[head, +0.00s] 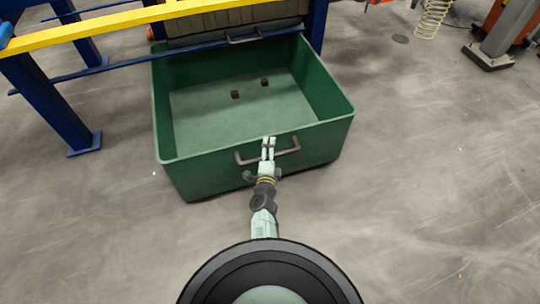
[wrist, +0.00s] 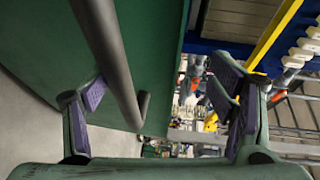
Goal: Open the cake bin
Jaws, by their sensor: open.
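The cake bin (head: 255,165) is a green open-topped box, pulled out mostly clear of the press frame. Its grey bar handle (head: 287,152) is on the front wall, facing me. My gripper (head: 268,149) is at the middle of the handle in the head view. In the wrist view my gripper (wrist: 165,100) is open, with purple pads on its fingers, and the handle bar (wrist: 112,60) passes between them, nearer the left finger. I cannot tell whether that finger touches the bar. Two small dark lumps (head: 235,94) lie on the bin floor.
The blue press frame (head: 45,100) with a yellow rail (head: 120,24) stands behind and left of the bin. A grey stand foot (head: 488,56) and a coiled hose (head: 432,18) are at the upper right. The grey floor (head: 440,170) is clear on the right and in front.

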